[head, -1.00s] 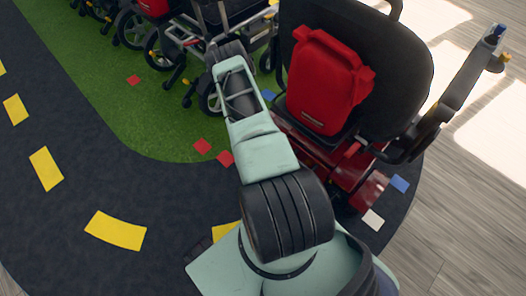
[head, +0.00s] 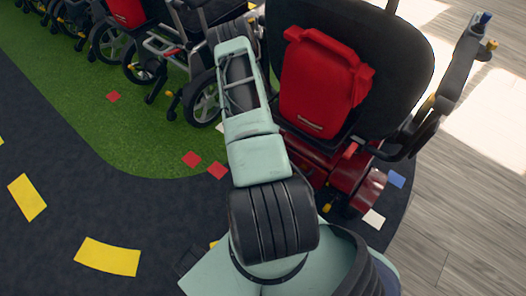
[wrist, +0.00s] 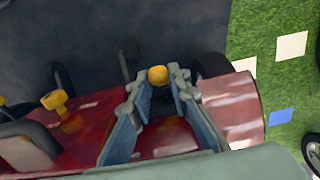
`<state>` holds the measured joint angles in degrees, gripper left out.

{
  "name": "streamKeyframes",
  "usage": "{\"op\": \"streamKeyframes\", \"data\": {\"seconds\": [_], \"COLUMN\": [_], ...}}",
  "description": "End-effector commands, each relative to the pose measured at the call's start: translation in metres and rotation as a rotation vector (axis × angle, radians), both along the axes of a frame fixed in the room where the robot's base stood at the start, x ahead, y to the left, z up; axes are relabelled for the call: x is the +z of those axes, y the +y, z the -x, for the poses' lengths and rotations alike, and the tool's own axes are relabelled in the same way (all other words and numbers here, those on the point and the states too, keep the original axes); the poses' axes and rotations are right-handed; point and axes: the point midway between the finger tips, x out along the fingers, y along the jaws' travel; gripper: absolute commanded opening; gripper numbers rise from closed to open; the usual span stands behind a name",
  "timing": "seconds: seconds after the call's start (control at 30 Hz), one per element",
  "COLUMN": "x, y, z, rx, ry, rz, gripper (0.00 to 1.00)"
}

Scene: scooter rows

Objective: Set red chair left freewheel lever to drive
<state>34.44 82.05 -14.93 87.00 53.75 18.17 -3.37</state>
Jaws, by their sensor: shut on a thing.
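The red chair (head: 352,183) stands right of centre in the head view, with a black backrest and a red bag on it. Its red body (wrist: 166,138) shows in the wrist view. My gripper (wrist: 160,82) is shut on a yellow-knobbed lever (wrist: 158,75), whose knob shows between the fingertips. A second yellow-tipped lever (wrist: 55,100) stands on the red body to the left, apart from the fingers. In the head view my arm reaches along the chair's left side, and my gripper is hidden there. The lever's lower part is hidden, so its position cannot be told.
Other wheelchairs (head: 150,60) stand in a row on the green strip at the upper left. A dark lane with yellow marks (head: 107,256) lies at the lower left. A chair armrest (head: 455,85) juts out at the right. Wooden floor (head: 470,200) is clear at the right.

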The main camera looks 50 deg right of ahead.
Motion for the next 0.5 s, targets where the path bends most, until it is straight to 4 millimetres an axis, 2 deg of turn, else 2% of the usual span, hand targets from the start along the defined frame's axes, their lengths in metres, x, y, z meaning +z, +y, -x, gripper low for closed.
{"op": "streamKeyframes", "data": {"seconds": [0.03,0.37,0.4,0.5], "x": [0.0038,0.0038,0.0037,0.0033], "y": [-0.0145,-0.0143,-0.0143,-0.0133], "z": [-0.0021,-0.0020,-0.0020,-0.0018], "rx": [-0.003,-0.003,-0.004,-0.003], "ry": [-0.006,-0.005,-0.005,-0.005], "rz": [0.031,0.030,0.030,0.028], "gripper": [0.00,0.00,0.18,0.29]}}
